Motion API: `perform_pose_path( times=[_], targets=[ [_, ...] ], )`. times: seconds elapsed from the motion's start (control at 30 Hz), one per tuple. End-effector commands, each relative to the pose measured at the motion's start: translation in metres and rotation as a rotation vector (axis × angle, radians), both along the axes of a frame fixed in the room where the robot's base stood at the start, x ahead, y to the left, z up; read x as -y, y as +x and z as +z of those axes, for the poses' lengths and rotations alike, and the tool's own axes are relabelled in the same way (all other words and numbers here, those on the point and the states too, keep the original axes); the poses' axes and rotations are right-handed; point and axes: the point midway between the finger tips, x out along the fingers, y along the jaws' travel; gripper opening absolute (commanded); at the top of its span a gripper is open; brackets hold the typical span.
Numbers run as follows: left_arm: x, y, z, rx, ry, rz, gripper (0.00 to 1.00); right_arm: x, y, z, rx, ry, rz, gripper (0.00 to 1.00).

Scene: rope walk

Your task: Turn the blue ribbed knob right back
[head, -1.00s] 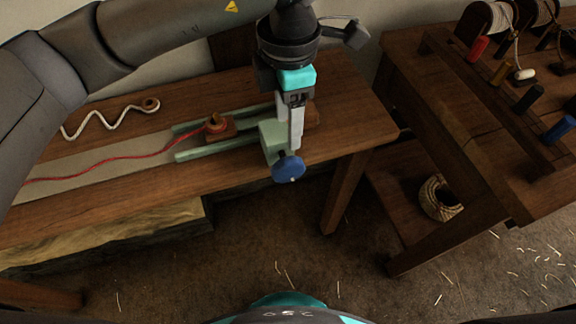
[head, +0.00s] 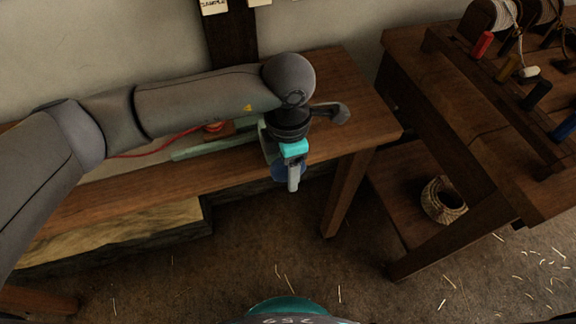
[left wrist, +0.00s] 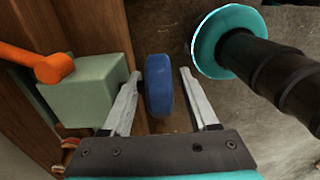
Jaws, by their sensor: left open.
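The blue knob (left wrist: 158,85) shows edge-on in the left wrist view, beside a pale green block (left wrist: 88,92) at the bench's front edge. In the head view the knob (head: 277,171) is partly hidden behind my left gripper (head: 293,184). My left gripper (left wrist: 160,74) is open, with one finger on each side of the knob. The left finger lies between the knob and the block, close to the knob; a gap shows at the right finger. I cannot tell whether either finger touches. My right gripper is not in view.
An orange handle (left wrist: 38,62) sticks out over the green block. A red rope (head: 150,149) and green rail (head: 205,148) lie on the wooden bench (head: 150,183), partly behind my arm. A second table (head: 480,120) with coloured handles stands right.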

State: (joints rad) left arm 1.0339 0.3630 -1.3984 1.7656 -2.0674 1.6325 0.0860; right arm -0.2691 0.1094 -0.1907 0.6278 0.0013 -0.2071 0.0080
Motion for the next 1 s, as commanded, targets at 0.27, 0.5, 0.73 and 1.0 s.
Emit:
perform_pose_path(
  times=[0.27, 0.5, 0.73, 1.0],
  targets=[
    [0.0001, -0.0001, 0.0004, 0.0, 0.0, 0.0, 0.49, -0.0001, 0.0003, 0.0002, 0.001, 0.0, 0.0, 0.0],
    [0.0001, -0.0001, 0.0006, 0.0, 0.0, 0.0, 0.22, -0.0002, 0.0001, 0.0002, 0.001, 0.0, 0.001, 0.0],
    [0.0001, -0.0001, 0.0007, 0.0, 0.0, 0.0, 0.0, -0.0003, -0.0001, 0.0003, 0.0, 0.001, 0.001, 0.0],
    [0.0001, 0.0, 0.0008, 0.0, -0.001, 0.0, 0.0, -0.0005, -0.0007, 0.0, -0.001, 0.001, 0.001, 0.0]
  ],
)
